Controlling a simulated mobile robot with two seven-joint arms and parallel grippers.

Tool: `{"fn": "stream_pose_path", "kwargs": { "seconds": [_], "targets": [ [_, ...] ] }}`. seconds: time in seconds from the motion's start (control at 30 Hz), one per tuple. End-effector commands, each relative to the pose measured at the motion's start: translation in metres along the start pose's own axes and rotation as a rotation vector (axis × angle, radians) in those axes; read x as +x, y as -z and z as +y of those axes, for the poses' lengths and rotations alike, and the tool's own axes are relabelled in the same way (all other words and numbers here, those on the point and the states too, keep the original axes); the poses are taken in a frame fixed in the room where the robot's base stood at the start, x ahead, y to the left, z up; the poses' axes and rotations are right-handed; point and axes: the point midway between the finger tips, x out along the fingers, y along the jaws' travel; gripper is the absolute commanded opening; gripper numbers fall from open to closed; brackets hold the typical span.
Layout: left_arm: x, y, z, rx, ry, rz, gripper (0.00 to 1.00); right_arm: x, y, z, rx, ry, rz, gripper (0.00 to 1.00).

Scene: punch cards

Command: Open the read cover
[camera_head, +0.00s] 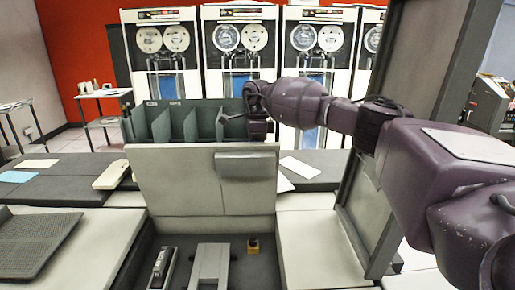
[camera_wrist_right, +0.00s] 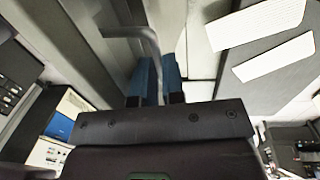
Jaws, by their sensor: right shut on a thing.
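The read cover (camera_head: 180,180) is a pale grey panel in the middle of the head view. It stands raised and steep above an open dark recess (camera_head: 228,262). A grey box-shaped part (camera_head: 247,167) sits on its upper right. My right gripper (camera_head: 258,128) is at the panel's top right edge, in front of the dark green card bins. In the right wrist view, its two blue fingers (camera_wrist_right: 160,75) are shut on a thin grey bent handle (camera_wrist_right: 149,42) that passes between them. The exact contact is partly hidden. My left gripper is in neither view.
A tall grey panel (camera_head: 400,130) stands upright at the right, close to my right arm. Green card bins (camera_head: 180,122) stand behind the cover. White cards (camera_head: 300,167) lie on the dark top. A ribbed tray (camera_head: 35,240) is at the left. Tape cabinets (camera_head: 240,40) stand behind.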

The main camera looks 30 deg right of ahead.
Motion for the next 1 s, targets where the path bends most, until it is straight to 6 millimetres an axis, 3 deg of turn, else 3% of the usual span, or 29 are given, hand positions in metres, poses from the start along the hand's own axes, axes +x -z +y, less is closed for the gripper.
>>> {"fn": "stream_pose_path", "kwargs": {
  "seconds": [0.03,0.07,0.2,0.77,1.0],
  "targets": [
    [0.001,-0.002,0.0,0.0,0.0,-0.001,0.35,0.012,0.0,0.001,-0.007,-0.012,0.011,0.0],
    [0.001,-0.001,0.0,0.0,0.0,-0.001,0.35,0.012,0.0,0.001,-0.007,-0.012,0.011,0.12],
    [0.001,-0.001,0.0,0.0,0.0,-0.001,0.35,0.011,0.0,0.001,-0.005,-0.01,0.01,0.34],
    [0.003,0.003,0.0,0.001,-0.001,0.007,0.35,0.003,0.0,0.001,-0.001,-0.005,0.005,0.35],
    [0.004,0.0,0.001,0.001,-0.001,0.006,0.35,-0.026,0.0,0.0,-0.001,-0.002,0.002,0.35]
  ]
}}
